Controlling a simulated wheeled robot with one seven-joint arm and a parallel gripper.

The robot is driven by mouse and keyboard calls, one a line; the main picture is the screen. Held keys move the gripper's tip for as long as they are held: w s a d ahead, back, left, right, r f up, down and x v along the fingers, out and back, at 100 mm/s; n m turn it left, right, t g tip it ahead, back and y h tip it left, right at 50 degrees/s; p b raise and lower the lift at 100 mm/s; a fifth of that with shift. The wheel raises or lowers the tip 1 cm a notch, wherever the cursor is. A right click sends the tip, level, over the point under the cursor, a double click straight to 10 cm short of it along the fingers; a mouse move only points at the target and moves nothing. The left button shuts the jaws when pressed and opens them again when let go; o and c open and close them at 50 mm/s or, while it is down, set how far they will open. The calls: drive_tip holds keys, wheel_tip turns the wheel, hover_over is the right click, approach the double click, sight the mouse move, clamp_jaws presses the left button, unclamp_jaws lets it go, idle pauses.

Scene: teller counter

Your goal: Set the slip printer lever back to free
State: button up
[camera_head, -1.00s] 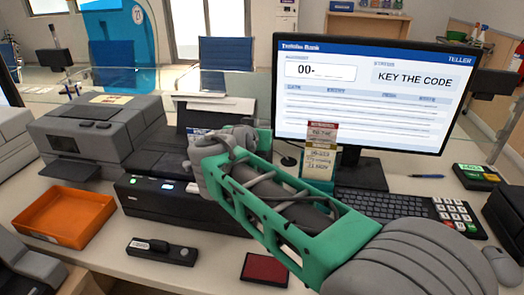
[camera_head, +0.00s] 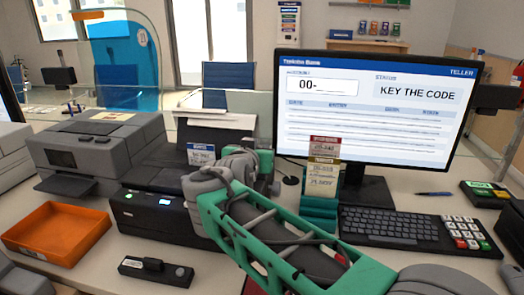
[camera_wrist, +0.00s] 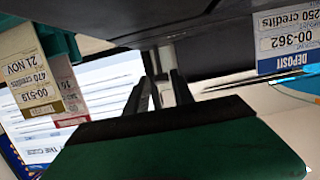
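The slip printer (camera_head: 150,212) is a low black unit with lit buttons on its front, left of centre in the head view. A white and blue deposit slip (camera_head: 201,154) stands at its back; it shows upside down in the wrist view (camera_wrist: 288,40). I cannot make out the lever, and my arm covers the printer's right end. My gripper (camera_wrist: 163,80) shows in the wrist view as two dark fingers close together, their tips near a dark body. In the head view the fingers are hidden behind my wrist. I see nothing clearly held between them.
A holder with printed slips (camera_head: 322,178) stands right of my wrist, before the monitor (camera_head: 375,110). The keyboard (camera_head: 395,228) and keypad (camera_head: 465,233) lie right. An orange tray (camera_head: 58,233), a grey machine (camera_head: 95,150) and a small black box (camera_head: 156,269) are left.

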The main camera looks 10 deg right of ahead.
drive_tip(key=shift+f, duration=0.1)
drive_tip(key=shift+s+a, duration=0.2)
drive_tip(key=v, duration=0.7)
drive_tip(key=shift+s+p, duration=0.15)
drive_tip(key=shift+p, duration=0.15)
drive_tip(key=shift+d, duration=0.1)
